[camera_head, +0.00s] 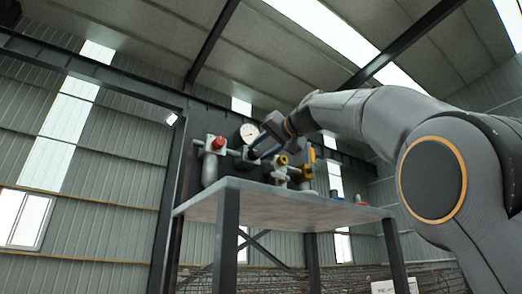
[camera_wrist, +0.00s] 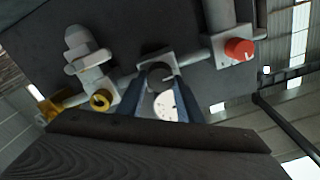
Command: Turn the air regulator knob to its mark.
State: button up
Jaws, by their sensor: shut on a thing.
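The air regulator knob (camera_wrist: 162,77) is dark and round, with a short pale line near it, in the middle of the wrist view. It sits on a grey block on a horizontal pipe. My gripper (camera_wrist: 163,82) has one blue-grey finger on each side of the knob and is shut on it. In the head view my gripper (camera_head: 256,149) reaches in from the right to the pipe assembly and hides most of the knob. A white pressure gauge (camera_head: 249,131) stands just above; its face (camera_wrist: 166,105) shows between my fingers. I cannot tell how the knob lines up with its mark.
A red knob (camera_wrist: 238,49) on a grey fitting is along the pipe to one side, also in the head view (camera_head: 219,143). A yellow-ended fitting (camera_wrist: 101,100) is on the other side. The assembly stands above a grey table (camera_head: 270,200) against a dark panel.

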jog(key=shift+f, duration=0.1)
jog(key=o, duration=1)
jog(key=b+v, duration=0.3)
jog(key=v, duration=0.4)
jog(key=shift+s+d, duration=0.25)
jog(key=shift+s, duration=0.05)
